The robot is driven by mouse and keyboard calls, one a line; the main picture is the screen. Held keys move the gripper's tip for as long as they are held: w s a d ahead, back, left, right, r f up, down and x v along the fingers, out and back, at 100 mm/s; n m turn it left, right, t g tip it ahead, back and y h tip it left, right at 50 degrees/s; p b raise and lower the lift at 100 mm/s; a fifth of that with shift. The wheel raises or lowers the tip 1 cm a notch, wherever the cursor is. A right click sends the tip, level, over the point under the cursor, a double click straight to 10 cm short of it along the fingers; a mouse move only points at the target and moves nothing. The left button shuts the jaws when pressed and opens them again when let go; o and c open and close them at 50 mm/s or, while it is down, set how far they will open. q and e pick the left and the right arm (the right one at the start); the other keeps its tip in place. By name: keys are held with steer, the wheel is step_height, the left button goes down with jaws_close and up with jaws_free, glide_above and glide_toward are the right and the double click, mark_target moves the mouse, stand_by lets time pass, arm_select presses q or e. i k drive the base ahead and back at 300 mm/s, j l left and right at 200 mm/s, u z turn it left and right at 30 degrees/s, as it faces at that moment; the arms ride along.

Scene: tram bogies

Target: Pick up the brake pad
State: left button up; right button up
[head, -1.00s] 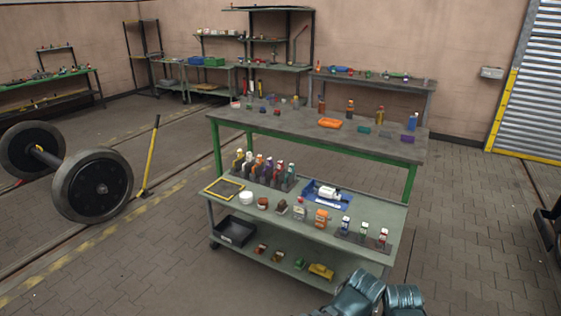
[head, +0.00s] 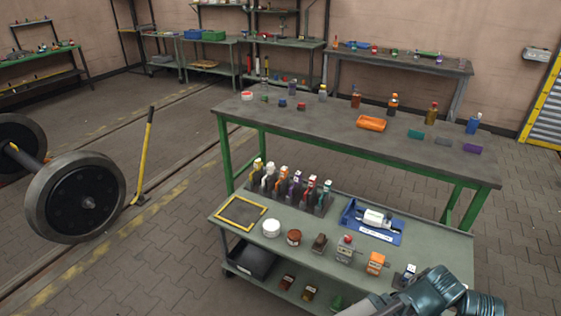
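I cannot tell for sure which thing is the brake pad. A small dark brown block (head: 320,243) stands on the top of the grey-green cart (head: 345,210), between a red-brown tin (head: 294,237) and a grey device with a red top (head: 345,250). Small brown pieces (head: 287,283) lie on the cart's lower shelf. Teal links of my own arm cover the cart's front right corner. Neither gripper's fingers show.
The cart top also holds a yellow-framed mat (head: 240,212), a white tin (head: 271,228), a bottle rack, a blue tray (head: 372,236) and an orange device (head: 375,263). A green-legged workbench (head: 330,130) stands behind. A wheelset (head: 75,197) is at left.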

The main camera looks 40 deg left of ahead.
mark_target(269, 180)
steer(key=i+j, duration=0.1)
steer(key=j, duration=0.3)
steer(key=i+j, duration=0.15)
steer(key=j, duration=0.25)
steer(key=i+j, duration=0.1)
steer(key=j, duration=0.3)
steer(key=i+j, duration=0.15)
steer(key=j, duration=0.2)
steer(key=i+j, duration=0.1)
steer(key=j, duration=0.3)
steer(key=i+j, duration=0.15)
steer(key=j, duration=0.25)
steer(key=z, duration=0.05)
